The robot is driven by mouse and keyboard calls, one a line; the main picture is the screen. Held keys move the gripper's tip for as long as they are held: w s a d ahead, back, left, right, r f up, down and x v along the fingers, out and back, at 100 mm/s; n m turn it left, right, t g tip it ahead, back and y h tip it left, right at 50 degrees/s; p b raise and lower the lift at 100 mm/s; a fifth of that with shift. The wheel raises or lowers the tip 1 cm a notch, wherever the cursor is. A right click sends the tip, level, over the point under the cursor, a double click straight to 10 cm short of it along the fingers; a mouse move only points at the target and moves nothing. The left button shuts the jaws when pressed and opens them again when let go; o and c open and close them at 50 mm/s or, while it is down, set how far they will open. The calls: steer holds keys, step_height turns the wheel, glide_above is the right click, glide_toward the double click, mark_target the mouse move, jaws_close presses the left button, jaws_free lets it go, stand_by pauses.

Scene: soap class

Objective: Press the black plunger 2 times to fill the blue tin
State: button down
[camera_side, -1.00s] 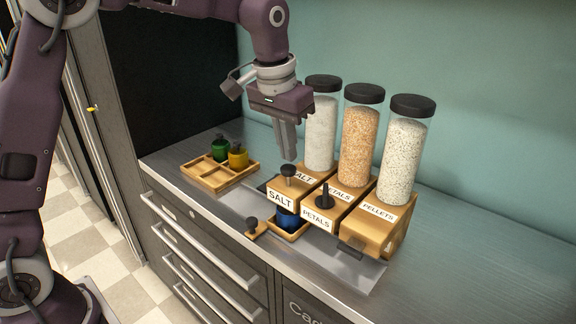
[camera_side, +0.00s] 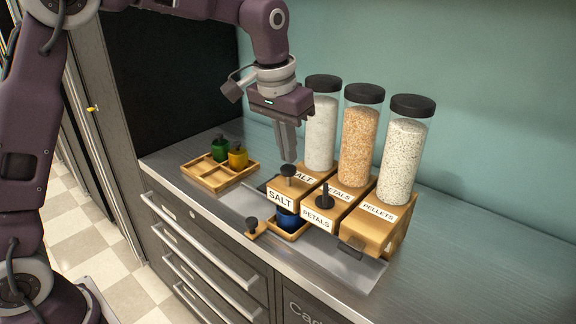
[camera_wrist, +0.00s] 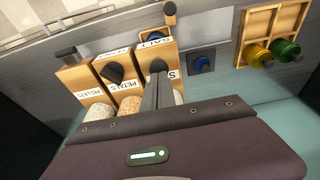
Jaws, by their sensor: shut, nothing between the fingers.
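The dispenser labelled SALT (camera_side: 281,198) has a round black plunger (camera_side: 289,170) standing up from its top. The plunger also shows in the wrist view (camera_wrist: 158,66). My gripper (camera_side: 288,157) is shut and empty, fingers pointing down just above and behind this knob; I cannot tell whether they touch it. In the wrist view the fingertips (camera_wrist: 157,80) overlap the knob's lower edge. The blue tin (camera_side: 286,218) sits in a small wooden holder below the SALT spout, partly hidden by the dispenser. Its contents are not visible.
Tall clear jars rise behind. A wooden tray (camera_side: 205,186) at left holds green (camera_side: 220,150) and yellow (camera_side: 238,158) tins. The right counter is clear.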

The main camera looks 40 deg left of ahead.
steer(key=shift+f, duration=1.25)
steer(key=shift+r, duration=1.45)
steer(key=shift+f, duration=0.1)
